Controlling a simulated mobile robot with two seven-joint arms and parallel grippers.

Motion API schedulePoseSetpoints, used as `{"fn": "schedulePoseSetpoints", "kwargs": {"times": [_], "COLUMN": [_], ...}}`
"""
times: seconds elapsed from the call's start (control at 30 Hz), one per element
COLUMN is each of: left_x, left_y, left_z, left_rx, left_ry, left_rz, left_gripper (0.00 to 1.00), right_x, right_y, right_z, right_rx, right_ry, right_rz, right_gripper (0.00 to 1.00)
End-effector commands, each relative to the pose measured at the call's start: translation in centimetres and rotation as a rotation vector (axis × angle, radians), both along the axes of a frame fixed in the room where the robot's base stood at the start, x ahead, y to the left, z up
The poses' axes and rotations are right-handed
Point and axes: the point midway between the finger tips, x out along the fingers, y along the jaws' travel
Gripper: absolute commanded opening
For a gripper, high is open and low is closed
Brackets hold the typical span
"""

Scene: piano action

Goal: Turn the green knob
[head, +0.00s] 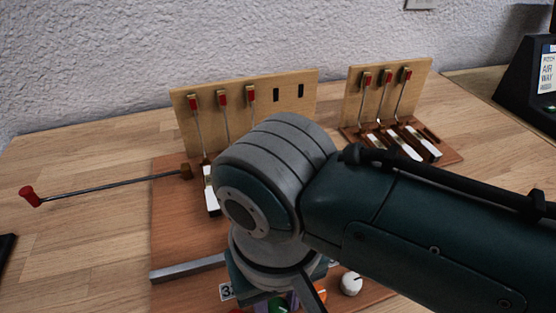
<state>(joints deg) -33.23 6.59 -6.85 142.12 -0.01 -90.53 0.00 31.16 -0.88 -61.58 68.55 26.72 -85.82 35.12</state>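A green knob (277,305) shows in small part at the bottom edge of the head view, below my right wrist. My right arm comes in from the right, and its wrist covers the middle of the wooden board. My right gripper (311,291) points down over the coloured knobs. One dark finger shows, just right of the green knob; the fingertips are cut off or hidden. I cannot tell whether it touches the knob or how far it is open. My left gripper is not in view.
An orange knob (320,293) and a white knob (350,284) lie to the right. Two upright panels (290,92) (354,90) with red-tipped hammers stand behind. A loose red-headed hammer (90,188) extends left. A metal bar (187,268) lies at lower left. The table's left part is mostly clear.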

Motion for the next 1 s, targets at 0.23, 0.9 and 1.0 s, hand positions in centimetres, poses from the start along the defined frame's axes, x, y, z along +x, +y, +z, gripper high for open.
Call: {"fn": "schedulePoseSetpoints", "kwargs": {"times": [0.23,0.9,1.0], "left_x": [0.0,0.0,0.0], "left_y": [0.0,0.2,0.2], "left_z": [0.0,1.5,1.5], "left_rx": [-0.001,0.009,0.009], "left_ry": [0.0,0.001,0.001], "left_rz": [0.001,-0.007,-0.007], "left_gripper": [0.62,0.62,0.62], "right_x": [0.0,0.0,0.0], "right_y": [0.0,0.0,0.0], "right_z": [0.0,0.0,0.0], "right_rx": [0.0,0.0,0.0], "right_ry": [0.0,0.001,0.001], "right_rz": [0.0,0.264,0.263], "right_gripper": [0.0,0.0,0.0]}}
